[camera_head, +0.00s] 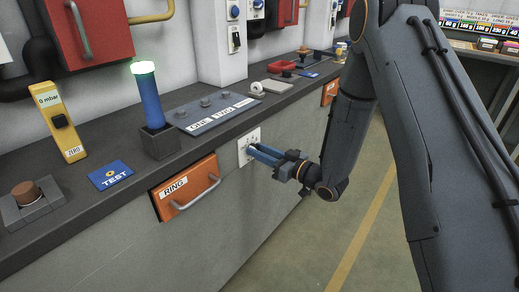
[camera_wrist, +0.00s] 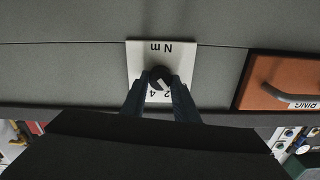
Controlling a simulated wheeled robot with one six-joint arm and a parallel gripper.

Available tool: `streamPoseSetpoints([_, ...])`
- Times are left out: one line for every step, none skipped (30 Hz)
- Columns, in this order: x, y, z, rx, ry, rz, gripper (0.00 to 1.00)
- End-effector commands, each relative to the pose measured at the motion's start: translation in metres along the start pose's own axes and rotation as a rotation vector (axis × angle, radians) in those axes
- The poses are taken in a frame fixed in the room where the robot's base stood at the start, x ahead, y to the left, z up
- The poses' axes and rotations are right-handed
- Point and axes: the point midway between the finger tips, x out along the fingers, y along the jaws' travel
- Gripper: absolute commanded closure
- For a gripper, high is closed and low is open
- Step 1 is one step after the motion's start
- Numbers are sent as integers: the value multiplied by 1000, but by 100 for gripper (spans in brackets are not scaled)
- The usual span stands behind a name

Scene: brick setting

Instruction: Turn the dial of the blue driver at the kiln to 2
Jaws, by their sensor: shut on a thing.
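The dial is a round black knob (camera_wrist: 158,76) with a pale pointer line. It sits on a white plate (camera_wrist: 177,51) marked "N m", fixed to the grey front of the bench. The plate also shows in the head view (camera_head: 242,158). In the wrist view the plate appears upside down, with a few digits, seemingly 2 and 4, below the knob; I cannot tell exactly which mark the pointer meets. My gripper (camera_wrist: 159,88) is shut on the knob, one finger on each side. In the head view my gripper (camera_head: 258,153) reaches the plate. A blue cylinder (camera_head: 150,100) with a glowing green top stands upright in a dark holder.
An orange drawer (camera_head: 184,186) labelled "RING" with a bar handle is left of the plate. On the bench (camera_head: 97,215) are a yellow gauge (camera_head: 54,120), a blue "TEST" card (camera_head: 110,175) and a brown knob (camera_head: 27,193). The floor (camera_head: 330,240) in front is clear.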

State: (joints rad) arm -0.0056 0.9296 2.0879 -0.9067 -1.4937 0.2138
Motion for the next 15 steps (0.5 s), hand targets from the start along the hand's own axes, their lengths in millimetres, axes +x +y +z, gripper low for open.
streamPoseSetpoints([0,0,-1,35,0,1,95])
streamPoseSetpoints([0,0,-1,58,0,1,95])
streamPoseSetpoints([0,0,-1,87,0,1,95])
streamPoseSetpoints([0,0,-1,108,0,1,95])
streamPoseSetpoints([0,0,-1,128,0,1,95])
streamPoseSetpoints([0,0,-1,154,0,1,95])
streamPoseSetpoints([0,1,-1,171,0,1,95])
streamPoseSetpoints([0,1,-1,189,0,1,95])
streamPoseSetpoints([0,1,-1,210,0,1,95])
streamPoseSetpoints([0,1,-1,224,0,1,95])
streamPoseSetpoints([0,1,0,238,0,1,95])
streamPoseSetpoints([0,1,0,254,0,1,95])
streamPoseSetpoints([0,1,0,265,0,1,95])
streamPoseSetpoints([0,1,0,276,0,1,95])
streamPoseSetpoints([0,1,0,286,0,1,95])
